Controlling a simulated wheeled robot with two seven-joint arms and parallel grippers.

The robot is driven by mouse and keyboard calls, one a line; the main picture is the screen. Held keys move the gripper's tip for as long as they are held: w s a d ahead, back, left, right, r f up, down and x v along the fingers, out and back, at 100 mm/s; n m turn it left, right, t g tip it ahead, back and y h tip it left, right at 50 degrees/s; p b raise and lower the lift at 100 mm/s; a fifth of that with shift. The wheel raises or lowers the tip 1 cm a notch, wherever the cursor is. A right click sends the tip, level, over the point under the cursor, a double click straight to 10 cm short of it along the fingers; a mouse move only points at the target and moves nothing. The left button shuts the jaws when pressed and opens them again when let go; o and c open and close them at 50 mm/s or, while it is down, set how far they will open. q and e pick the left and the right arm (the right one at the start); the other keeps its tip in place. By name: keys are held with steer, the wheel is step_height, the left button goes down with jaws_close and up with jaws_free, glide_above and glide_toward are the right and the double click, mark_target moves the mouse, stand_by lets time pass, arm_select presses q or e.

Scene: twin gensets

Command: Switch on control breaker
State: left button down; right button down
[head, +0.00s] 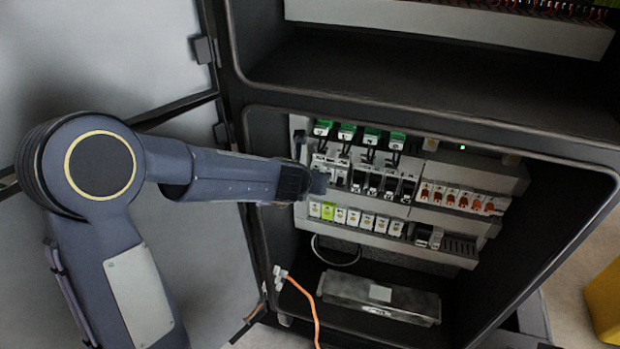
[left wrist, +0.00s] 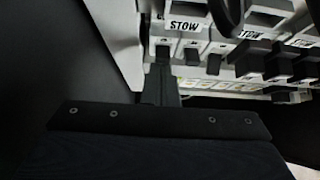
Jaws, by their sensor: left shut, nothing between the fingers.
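My left arm reaches from the left into the open cabinet in the head view. My left gripper (head: 318,184) is shut and empty at the left end of the breaker rows. Other breakers with dark levers (head: 375,183) stand to the right. Which one is the control breaker is not readable. The gripper hides part of the leftmost units. My right gripper is not in view.
Green-topped units (head: 346,130) line the upper row, and red-marked breakers (head: 450,197) sit at the right. A row of white and yellow-green modules (head: 353,217) lies below. The cabinet's left wall and open door (head: 110,50) are close to my arm. An orange cable (head: 306,298) hangs below.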

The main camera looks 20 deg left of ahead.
arm_select(q)
steer(key=p+v, duration=0.1)
steer(key=v, duration=0.7)
steer(key=shift+p, duration=0.4)
